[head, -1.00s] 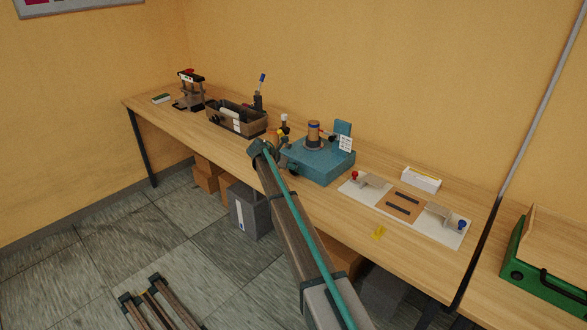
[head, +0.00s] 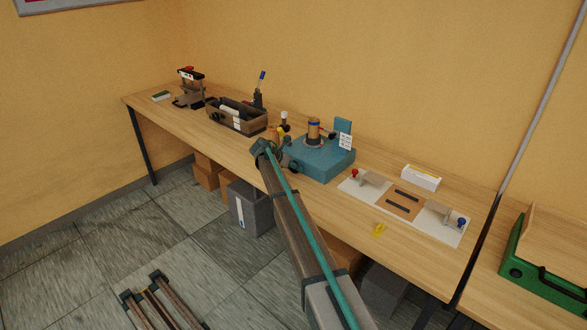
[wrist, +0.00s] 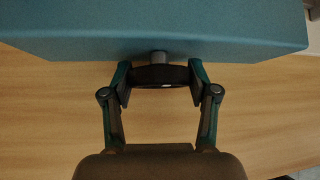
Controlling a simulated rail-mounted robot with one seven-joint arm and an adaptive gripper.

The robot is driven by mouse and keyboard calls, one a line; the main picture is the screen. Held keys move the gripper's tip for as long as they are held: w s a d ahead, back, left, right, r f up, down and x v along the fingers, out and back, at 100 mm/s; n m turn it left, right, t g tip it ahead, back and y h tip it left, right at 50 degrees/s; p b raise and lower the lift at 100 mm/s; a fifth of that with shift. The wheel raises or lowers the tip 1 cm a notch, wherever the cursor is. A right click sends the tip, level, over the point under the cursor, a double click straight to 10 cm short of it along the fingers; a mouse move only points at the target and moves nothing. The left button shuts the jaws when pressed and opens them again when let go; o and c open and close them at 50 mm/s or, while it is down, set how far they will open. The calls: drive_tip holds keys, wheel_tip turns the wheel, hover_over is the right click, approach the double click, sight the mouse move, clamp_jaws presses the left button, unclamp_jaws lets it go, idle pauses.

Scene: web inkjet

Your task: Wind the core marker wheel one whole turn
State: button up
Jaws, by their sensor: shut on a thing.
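The core marker is a blue box-shaped machine (head: 322,163) on the bench, with a brown core (head: 313,131) standing on top. Its wheel is a dark disc (wrist: 163,82) on a short grey shaft from the box's side, filling the space between my fingers in the wrist view. My gripper (wrist: 160,74) is shut on this wheel, one finger on each side. A small pale mark shows on the wheel's edge. In the head view my arm reaches the left front of the machine and partly hides the gripping spot.
A white board with fixtures (head: 440,232) and a white box (head: 421,178) lie right of the machine. A dark tray (head: 228,114) stands to its left. Boxes, including a grey bin (head: 249,208), stand below the bench.

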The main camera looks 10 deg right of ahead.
drive_tip(key=shift+s+f+m+t+y+b, duration=0.15)
drive_tip(key=shift+m+t+y+b, duration=0.5)
drive_tip(key=shift+t+b, duration=0.35)
drive_tip(key=shift+m+t+y+b, duration=0.55)
drive_tip(key=shift+t+y+b, duration=0.25)
drive_tip(key=shift+b, duration=0.45)
drive_tip(key=o, duration=1.2)
drive_tip(key=shift+c, duration=0.2)
drive_tip(key=v, duration=1.2)
